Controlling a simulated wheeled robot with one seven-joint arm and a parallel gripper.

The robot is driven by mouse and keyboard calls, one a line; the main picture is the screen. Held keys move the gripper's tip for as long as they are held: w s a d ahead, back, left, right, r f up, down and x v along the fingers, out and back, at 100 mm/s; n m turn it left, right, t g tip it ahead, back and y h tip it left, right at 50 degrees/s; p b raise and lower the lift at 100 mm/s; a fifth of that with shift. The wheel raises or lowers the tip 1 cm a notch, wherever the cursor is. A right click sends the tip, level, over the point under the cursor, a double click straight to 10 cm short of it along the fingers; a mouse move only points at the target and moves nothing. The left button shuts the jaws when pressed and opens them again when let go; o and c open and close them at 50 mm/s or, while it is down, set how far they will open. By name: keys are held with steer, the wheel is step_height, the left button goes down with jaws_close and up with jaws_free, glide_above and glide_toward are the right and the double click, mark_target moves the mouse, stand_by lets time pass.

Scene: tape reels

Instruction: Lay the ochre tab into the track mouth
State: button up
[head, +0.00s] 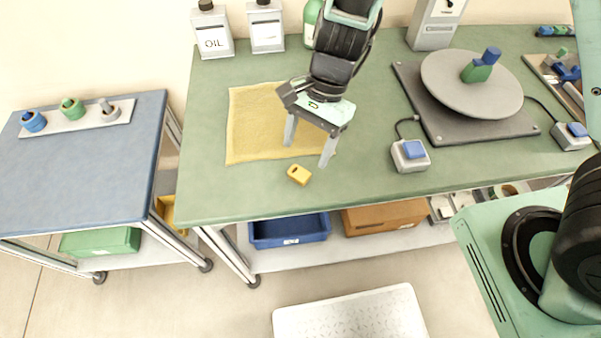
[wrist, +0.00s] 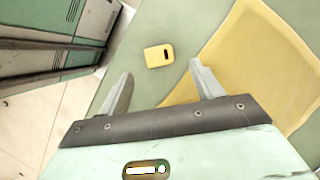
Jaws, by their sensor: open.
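The ochre tab (head: 299,174) is a small rounded block with a dark slot. It lies flat on the green bench (head: 370,180) near its front edge, just in front of the yellow cloth. It also shows in the wrist view (wrist: 158,56), ahead of the fingertips and roughly between their lines. My gripper (head: 307,152) points down above the cloth's right front corner. It is open and empty, its two fingers (wrist: 162,72) wide apart and not touching the tab. I cannot make out a track mouth in either view.
The yellow cloth (head: 252,125) lies left of my gripper. A grey turntable (head: 450,92) bears a green and blue piece (head: 480,66). A blue button box (head: 410,155) stands right of the tab. Bottles (head: 213,32) line the back. A blue cart (head: 75,165) stands left.

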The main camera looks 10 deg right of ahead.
mark_target(300, 172)
steer(key=x, duration=0.5)
steer(key=shift+f, duration=0.1)
steer(key=shift+c, duration=0.3)
steer(key=c, duration=1.1)
